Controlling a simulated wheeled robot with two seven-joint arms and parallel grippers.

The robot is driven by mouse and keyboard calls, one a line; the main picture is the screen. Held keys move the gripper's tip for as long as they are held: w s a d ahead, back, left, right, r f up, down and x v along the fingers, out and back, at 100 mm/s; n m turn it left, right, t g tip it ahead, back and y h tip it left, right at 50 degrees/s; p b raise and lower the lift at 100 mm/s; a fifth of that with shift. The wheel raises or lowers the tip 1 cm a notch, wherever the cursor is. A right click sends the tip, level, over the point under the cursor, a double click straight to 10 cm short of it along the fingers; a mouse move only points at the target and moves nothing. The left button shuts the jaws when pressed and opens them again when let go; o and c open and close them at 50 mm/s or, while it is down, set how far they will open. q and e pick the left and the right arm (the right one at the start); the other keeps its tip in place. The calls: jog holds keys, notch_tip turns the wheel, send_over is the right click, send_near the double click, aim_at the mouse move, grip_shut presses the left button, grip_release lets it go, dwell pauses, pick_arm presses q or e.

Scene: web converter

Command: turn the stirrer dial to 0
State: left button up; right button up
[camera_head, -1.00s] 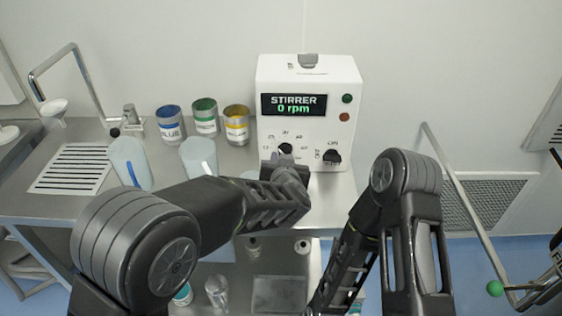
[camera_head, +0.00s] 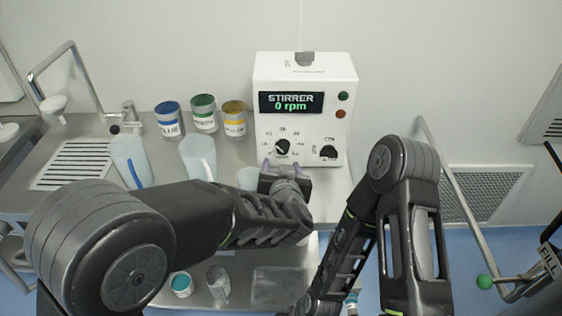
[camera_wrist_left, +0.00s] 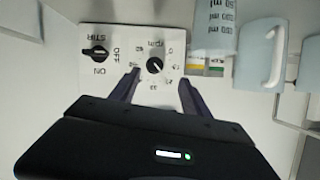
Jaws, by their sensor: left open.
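The stirrer box (camera_head: 303,75) is white, and its display (camera_head: 291,102) reads "STIRRER 0 rpm". The round black rpm dial (camera_head: 282,147) sits low on its front, inside a ring of printed numbers. My left gripper (camera_head: 282,166) is open just in front of and below the dial. In the left wrist view its fingers (camera_wrist_left: 159,78) stand apart on either side of the dial, with no visible contact. My right gripper is out of view.
A black ON/OFF switch (camera_head: 328,152) is right of the dial. Blue (camera_head: 169,120), green (camera_head: 204,115) and yellow (camera_head: 234,121) labelled tins stand left of the box. Translucent jugs (camera_head: 198,158) stand in front of them on the steel bench (camera_head: 90,192). My right arm is right of the box.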

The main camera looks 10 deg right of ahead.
pick_arm(q)
jog(key=shift+s+a+r, duration=0.1)
jog(key=shift+s+r, duration=0.15)
jog(key=shift+s, duration=0.25)
jog(key=shift+p, duration=0.3)
jog(key=v, duration=0.8)
jog(key=shift+b, duration=0.4)
jog(key=shift+w, duration=0.1)
